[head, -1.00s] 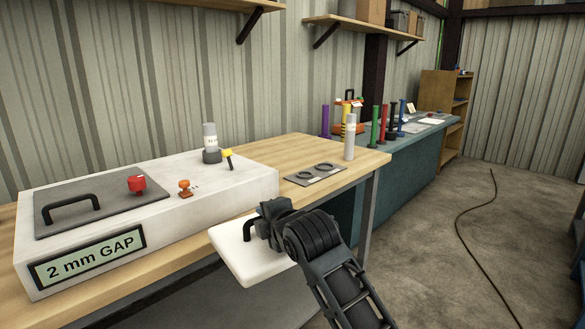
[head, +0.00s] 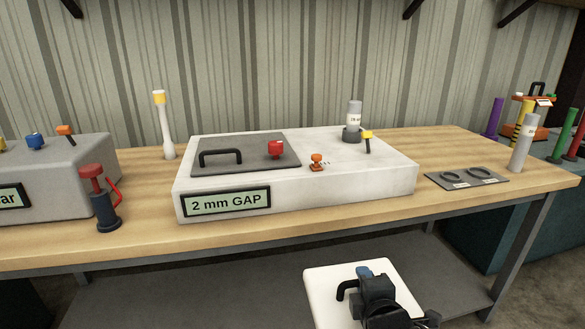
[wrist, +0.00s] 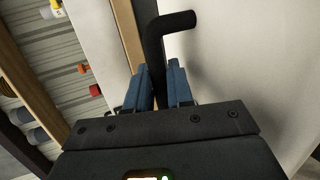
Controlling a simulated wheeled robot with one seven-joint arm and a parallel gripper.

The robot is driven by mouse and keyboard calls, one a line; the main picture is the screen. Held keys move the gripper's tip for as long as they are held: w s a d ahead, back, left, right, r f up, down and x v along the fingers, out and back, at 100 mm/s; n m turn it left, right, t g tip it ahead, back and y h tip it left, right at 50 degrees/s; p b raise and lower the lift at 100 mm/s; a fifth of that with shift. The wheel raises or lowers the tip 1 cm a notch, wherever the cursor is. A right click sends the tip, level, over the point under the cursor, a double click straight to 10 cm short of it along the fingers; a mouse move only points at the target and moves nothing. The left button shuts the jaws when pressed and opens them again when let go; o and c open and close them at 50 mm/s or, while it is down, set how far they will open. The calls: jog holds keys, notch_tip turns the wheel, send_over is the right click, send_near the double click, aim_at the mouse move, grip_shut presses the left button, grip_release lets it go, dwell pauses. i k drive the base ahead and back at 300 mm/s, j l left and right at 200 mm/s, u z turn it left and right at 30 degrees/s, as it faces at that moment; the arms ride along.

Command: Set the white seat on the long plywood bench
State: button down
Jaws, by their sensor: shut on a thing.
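The white seat (head: 326,287) is a flat square board with a black bar handle (head: 346,287). It hangs in front of the bench, below the level of its top, at the lower middle of the head view. My gripper (head: 362,274) is shut on the black handle. In the wrist view my blue fingers (wrist: 163,85) close around the bent handle (wrist: 160,45), with the white seat (wrist: 250,70) filling the right side. The long plywood bench (head: 130,221) runs across the head view behind the seat, with a grey shelf beneath.
A white box (head: 320,190) labelled "2 mm GAP" takes up the bench's middle. A grey box (head: 60,170), a red and dark pump (head: 105,205) and a yellow-topped post (head: 166,130) stand left. A dark plate (head: 466,180) and grey cylinder (head: 523,143) are right. Bare wood shows between.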

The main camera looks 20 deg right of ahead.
aim_at(416, 151)
jog(key=l+u, duration=0.1)
jog(key=l, duration=0.6)
jog(key=k+l, duration=0.1)
jog(key=l, duration=0.6)
jog(key=l+u, duration=0.15)
jog(key=l, duration=0.55)
